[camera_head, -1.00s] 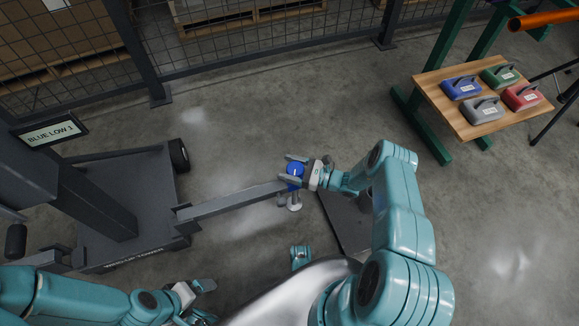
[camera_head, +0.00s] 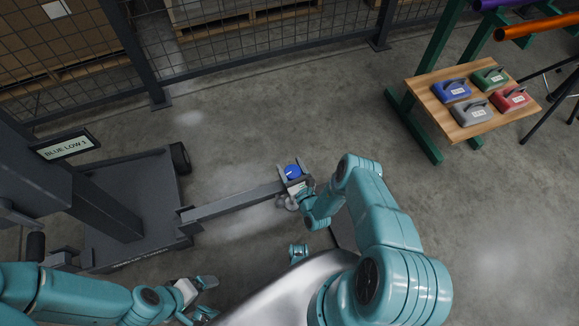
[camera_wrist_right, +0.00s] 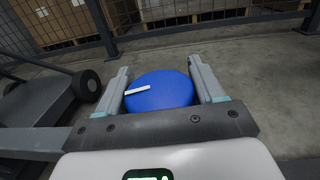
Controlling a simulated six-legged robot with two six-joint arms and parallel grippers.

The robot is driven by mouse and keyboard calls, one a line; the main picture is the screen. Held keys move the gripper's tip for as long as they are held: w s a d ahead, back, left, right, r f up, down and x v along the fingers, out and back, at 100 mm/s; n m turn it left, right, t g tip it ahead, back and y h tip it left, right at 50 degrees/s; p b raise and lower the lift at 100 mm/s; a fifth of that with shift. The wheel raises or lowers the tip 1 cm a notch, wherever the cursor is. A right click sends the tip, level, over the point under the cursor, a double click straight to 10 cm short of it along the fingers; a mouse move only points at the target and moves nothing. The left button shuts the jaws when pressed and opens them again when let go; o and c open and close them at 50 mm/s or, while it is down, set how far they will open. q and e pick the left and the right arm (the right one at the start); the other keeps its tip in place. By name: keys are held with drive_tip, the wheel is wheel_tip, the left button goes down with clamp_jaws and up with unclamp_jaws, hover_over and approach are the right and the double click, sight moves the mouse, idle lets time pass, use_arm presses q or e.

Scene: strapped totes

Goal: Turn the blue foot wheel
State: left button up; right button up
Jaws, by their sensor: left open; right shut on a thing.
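The blue foot wheel (camera_head: 292,171) sits at the far end of a grey beam (camera_head: 235,201) that reaches out from a dark wheeled base. It also shows in the right wrist view as a round blue disc (camera_wrist_right: 160,90) with a white mark at its upper left. My right gripper (camera_head: 293,174) is shut on the wheel, one finger on each side of it in the wrist view (camera_wrist_right: 165,85). My left gripper (camera_head: 208,298) is open and empty at the bottom, well away from the wheel.
A sign (camera_head: 67,146) reading "BLUE LOW 1" stands on the dark column. A wooden bench (camera_head: 478,130) at the right holds several coloured weights. A mesh fence (camera_head: 250,50) runs along the back. The floor between wheel and bench is clear.

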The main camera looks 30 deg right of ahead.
drive_tip(key=shift+m+g+h, duration=0.3)
drive_tip(key=shift+m+h, duration=0.5)
drive_tip(key=shift+h, duration=0.4)
drive_tip(key=shift+d, duration=0.1)
drive_tip(key=o, duration=1)
drive_tip(key=shift+c, duration=0.2)
drive_tip(key=shift+s, duration=0.15)
